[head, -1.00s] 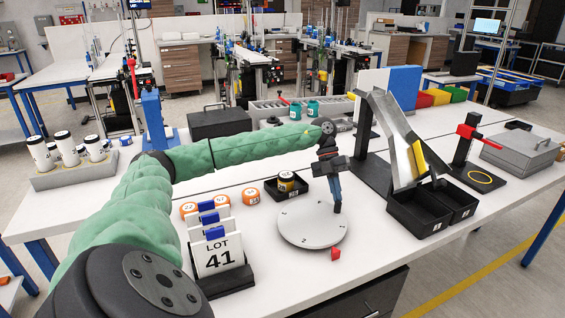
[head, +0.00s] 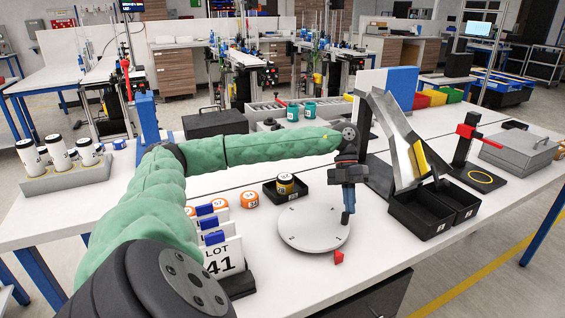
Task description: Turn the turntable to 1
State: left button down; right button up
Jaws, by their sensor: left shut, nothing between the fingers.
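The turntable (head: 303,228) is a light grey disc lying flat on the white table in the head view. Small dark marks show on its top, but I cannot read its numbers. A small red pointer (head: 338,258) sits on the table by its front right edge. My left gripper (head: 346,221) points down at the right edge of the disc, shut and empty. Whether its tips touch the disc I cannot tell. My right gripper is not in view.
A black tray with a yellow-banded jar (head: 285,184) stands behind the disc. Black bins (head: 420,218) under a chute are to the right. The front table edge is close.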

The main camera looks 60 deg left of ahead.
pick_arm(q)
jog(key=shift+s+d, duration=0.2)
jog(key=shift+d, duration=0.25)
jog(key=shift+s+d, duration=0.2)
jog(key=shift+d, duration=0.25)
jog(key=shift+s+d, duration=0.25)
jog(key=shift+d, duration=0.2)
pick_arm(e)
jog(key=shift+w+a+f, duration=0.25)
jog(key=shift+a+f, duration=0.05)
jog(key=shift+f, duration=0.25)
pick_arm(q)
jog(key=shift+s+d+b, duration=0.1)
jog(key=shift+b, duration=0.2)
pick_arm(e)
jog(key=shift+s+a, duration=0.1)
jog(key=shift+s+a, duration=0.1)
